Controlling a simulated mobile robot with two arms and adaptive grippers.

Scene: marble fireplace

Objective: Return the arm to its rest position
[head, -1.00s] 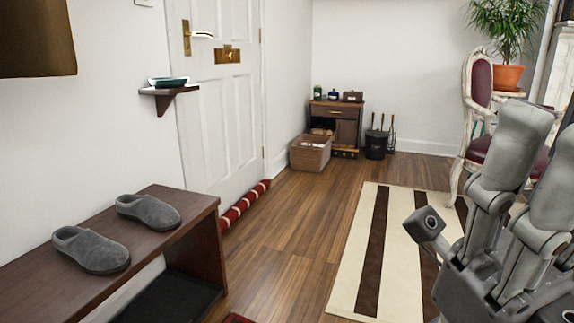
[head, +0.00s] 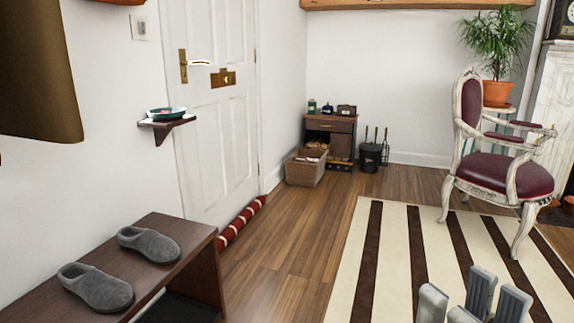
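My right gripper (head: 475,302) shows at the bottom right edge of the head view. Only the tips of its grey parts are in frame, low in front of the striped rug. Nothing is seen held between them, but too little shows to tell whether it is open or shut. The rest of my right arm is cut off below the frame. My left arm and gripper are out of view.
A cream and brown striped rug (head: 395,265) lies on the floor. A white chair with dark red seat (head: 505,174) stands right. A dark bench (head: 170,238) with grey slippers (head: 95,287) is at left. Wood floor between is clear.

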